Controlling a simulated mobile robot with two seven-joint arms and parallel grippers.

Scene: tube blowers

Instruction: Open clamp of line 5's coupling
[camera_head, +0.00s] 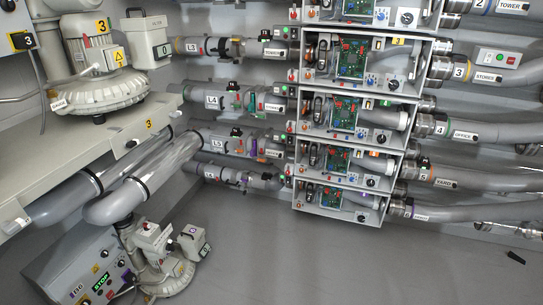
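The line marked L5 (217,139) runs along the back wall at the middle left into the rack. On this line a coupling with a small dark part on top (236,132) shows right of the label; purple and red bits sit beside it. Whether its clamp is open or shut is too small to tell. On the rack's right side a silvery coupling (400,166) joins the grey tube marked 5 (424,177) with a YARD label. Neither of my grippers is in view.
An open-fronted rack (297,150) of stacked boxes with circuit boards stands centre. Similar lines L3 (191,47), L4 (212,100) and one below L5 run nearby. A blower (100,60) sits on a shelf at left; another (160,265) is on the floor. The central floor is clear.

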